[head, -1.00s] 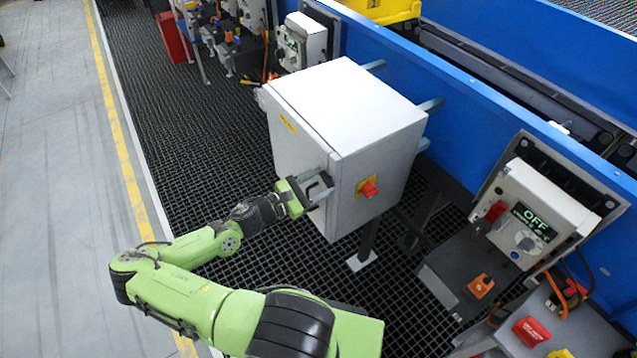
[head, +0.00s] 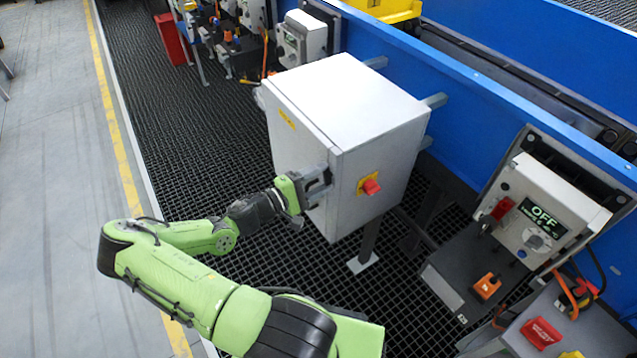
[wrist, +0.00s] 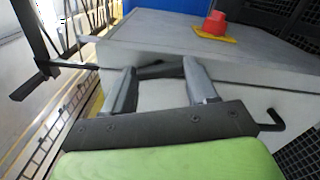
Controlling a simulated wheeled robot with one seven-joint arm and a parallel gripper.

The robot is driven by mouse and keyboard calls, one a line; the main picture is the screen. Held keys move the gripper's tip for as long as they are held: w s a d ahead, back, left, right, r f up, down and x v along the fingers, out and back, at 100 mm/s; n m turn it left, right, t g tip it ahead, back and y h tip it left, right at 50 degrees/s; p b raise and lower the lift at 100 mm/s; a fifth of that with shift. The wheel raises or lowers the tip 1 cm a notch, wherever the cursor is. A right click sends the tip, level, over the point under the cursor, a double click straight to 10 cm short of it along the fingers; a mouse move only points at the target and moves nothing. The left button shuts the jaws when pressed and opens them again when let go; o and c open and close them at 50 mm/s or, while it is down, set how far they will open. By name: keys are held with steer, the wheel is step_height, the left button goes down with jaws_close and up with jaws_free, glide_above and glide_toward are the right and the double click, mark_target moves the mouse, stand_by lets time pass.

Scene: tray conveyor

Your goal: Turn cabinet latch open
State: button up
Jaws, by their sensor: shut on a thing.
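The grey cabinet (head: 345,105) stands on a post beside the blue conveyor side in the head view. A red knob on a yellow plate (head: 369,186) sits on its side; the red knob also shows at the top of the wrist view (wrist: 214,22). My gripper (head: 322,183) is at the cabinet's door face, near the edge by the red knob. In the wrist view my gripper (wrist: 160,82) has its two fingers on either side of a dark latch (wrist: 163,70) and is shut on it. The latch is mostly hidden in the head view. The door looks closed.
A control box with an OFF display (head: 540,215) stands at the right, with an orange switch (head: 487,286) below it. Another box (head: 303,40) is behind the cabinet. Black grating (head: 180,130) covers the floor; the grey floor at left is clear.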

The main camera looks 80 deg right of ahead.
steer(key=shift+m+b, duration=0.95)
steer(key=shift+m, duration=0.75)
steer(key=o, duration=1.1)
steer(key=shift+c, duration=0.2)
steer(key=shift+a, duration=0.1)
steer(key=v, duration=1.5)
steer(key=shift+w+a+p, duration=0.2)
steer(key=shift+w+p, duration=0.1)
steer(key=shift+p, duration=0.15)
steer(key=shift+m, duration=0.3)
